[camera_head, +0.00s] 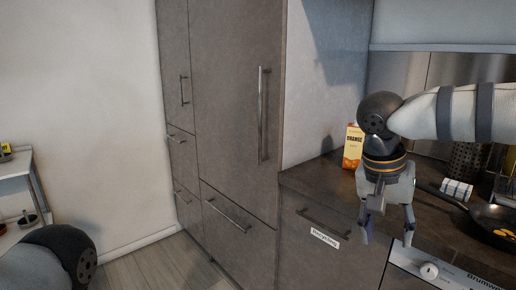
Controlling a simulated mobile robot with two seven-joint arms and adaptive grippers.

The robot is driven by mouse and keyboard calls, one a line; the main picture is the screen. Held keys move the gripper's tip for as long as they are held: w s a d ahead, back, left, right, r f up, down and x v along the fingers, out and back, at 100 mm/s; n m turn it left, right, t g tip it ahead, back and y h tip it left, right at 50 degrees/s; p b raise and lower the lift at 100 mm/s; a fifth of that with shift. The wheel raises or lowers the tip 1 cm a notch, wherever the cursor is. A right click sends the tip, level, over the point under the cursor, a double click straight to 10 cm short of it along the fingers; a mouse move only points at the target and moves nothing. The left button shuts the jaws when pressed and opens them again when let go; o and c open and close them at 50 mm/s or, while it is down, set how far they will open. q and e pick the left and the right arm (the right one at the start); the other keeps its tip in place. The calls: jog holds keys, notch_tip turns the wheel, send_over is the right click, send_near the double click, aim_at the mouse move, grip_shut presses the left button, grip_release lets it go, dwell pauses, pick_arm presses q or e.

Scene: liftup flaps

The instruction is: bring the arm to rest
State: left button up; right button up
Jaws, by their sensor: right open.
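My right arm comes in from the right, and my right gripper (387,238) points down in front of the counter's front edge. Its two fingers are apart with nothing between them. It hangs near the drawer with a white label and the stove's control panel. My left arm (50,262) shows only as a grey and black joint at the lower left; its gripper is out of the picture.
A tall dark cabinet (232,100) with closed doors stands in the middle. An orange juice carton (353,147) stands on the counter (318,175) behind my right gripper. A pan (494,222) sits on the right. A white shelf (16,166) is at far left. The floor (150,262) between is clear.

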jog(key=w+d+f+n+t+h, duration=0.1)
jog(key=d+f+h, duration=0.1)
jog(key=f, duration=0.6)
jog(key=w+d+f+t+h, duration=0.1)
jog(key=w+d+f, duration=0.1)
jog(key=f, duration=0.5)
jog(key=s+a+f+n+t+y, duration=0.1)
jog(key=s+a+f+n+t, duration=0.15)
jog(key=s+f, duration=0.75)
jog(key=s+a+f+n+g+y, duration=0.2)
jog(key=s+f+n+y, duration=0.1)
jog(key=s+f, duration=0.7)
jog(key=s+r+g+y, duration=0.1)
jog(key=s+g, duration=0.4)
jog(key=s, duration=1.6)
jog(key=shift+d+g+y, duration=0.3)
jog(key=shift+g+y, duration=0.05)
jog(key=shift+y, duration=0.15)
